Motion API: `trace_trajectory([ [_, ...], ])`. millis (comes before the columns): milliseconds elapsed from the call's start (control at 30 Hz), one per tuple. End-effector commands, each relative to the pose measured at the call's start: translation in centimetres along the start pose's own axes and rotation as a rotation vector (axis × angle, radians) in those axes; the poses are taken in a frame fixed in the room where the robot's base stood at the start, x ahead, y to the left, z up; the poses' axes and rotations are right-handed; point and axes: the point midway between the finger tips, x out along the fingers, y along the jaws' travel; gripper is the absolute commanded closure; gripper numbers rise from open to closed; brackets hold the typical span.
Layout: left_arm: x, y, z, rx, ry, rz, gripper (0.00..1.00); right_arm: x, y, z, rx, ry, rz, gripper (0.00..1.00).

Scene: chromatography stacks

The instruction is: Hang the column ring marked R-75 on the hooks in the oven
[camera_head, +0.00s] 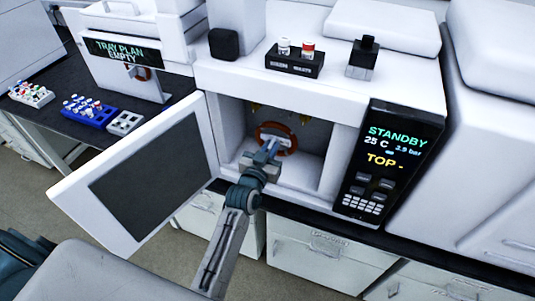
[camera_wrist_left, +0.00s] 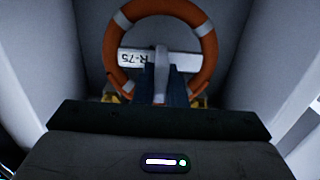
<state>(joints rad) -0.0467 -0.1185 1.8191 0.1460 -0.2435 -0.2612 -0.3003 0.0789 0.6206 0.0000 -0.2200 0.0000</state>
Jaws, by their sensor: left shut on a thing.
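The column ring marked R-75 (camera_head: 290,131) is an orange ring with white bands. In the left wrist view the ring (camera_wrist_left: 206,70) has a white label bar across it that reads R-75 upside down. My left gripper (camera_head: 268,148) reaches into the oven (camera_head: 228,120) and is shut on the ring at its label bar. The gripper's fingers (camera_wrist_left: 161,80) hide the middle of the bar. Brass-coloured hooks (camera_head: 256,107) show near the ring at the back of the oven. I cannot tell whether the ring touches them. My right gripper is not in view.
The oven door (camera_head: 150,180) stands open to the left. The control panel (camera_head: 385,165) at the right reads STANDBY, 25 C. Small bottles in a black holder (camera_head: 295,63) stand on the oven. Vial racks (camera_head: 90,112) and a TRAY PLAN EMPTY display (camera_head: 123,50) are at the left.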

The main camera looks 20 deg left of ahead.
Motion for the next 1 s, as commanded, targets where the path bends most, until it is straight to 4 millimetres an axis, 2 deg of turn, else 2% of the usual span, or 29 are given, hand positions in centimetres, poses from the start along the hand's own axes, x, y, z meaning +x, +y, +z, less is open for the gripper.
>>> trace_trajectory([
  [1000, 8.2, 0.0, -0.1, 0.0, 0.001, 0.0, 1.0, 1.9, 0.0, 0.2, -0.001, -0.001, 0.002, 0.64],
])
